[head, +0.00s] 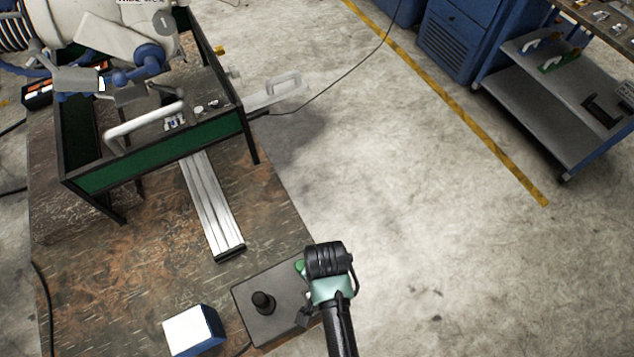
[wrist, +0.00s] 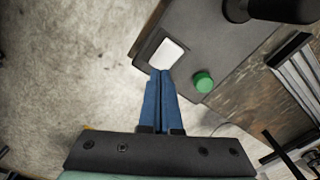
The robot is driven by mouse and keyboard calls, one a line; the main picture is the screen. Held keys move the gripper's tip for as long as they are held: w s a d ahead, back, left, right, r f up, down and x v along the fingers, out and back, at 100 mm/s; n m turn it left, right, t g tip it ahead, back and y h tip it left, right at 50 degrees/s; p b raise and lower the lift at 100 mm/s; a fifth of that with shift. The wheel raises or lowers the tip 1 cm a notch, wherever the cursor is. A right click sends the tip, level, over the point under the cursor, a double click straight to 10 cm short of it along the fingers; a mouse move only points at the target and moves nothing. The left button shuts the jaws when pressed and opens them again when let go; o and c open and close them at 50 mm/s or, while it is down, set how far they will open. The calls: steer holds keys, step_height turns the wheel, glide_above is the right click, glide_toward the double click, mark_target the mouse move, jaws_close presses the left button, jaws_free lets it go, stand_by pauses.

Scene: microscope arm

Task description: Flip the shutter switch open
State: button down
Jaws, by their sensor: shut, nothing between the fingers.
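The grey control box (head: 245,314) sits at the near right corner of the table. In the wrist view its top (wrist: 205,35) carries a white rectangular plate (wrist: 166,55), which looks like the shutter switch, and a green button (wrist: 203,82). Which way the switch is tipped I cannot tell. My gripper (wrist: 161,73) is shut and empty. Its blue fingertips are at the plate's near edge in the wrist view; contact is not clear. In the head view my wrist hides the fingers and the plate, while the green button (head: 299,266) shows beside it.
A black joystick (head: 263,302) stands on the box. A white-topped blue block (head: 193,330) is left of it on the wooden table (head: 120,265). A metal rail (head: 212,205) lies behind, leading to a green-sided frame (head: 160,157). Open floor is on the right.

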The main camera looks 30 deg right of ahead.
steer(key=shift+r+p, duration=1.8)
steer(key=shift+r, duration=0.2)
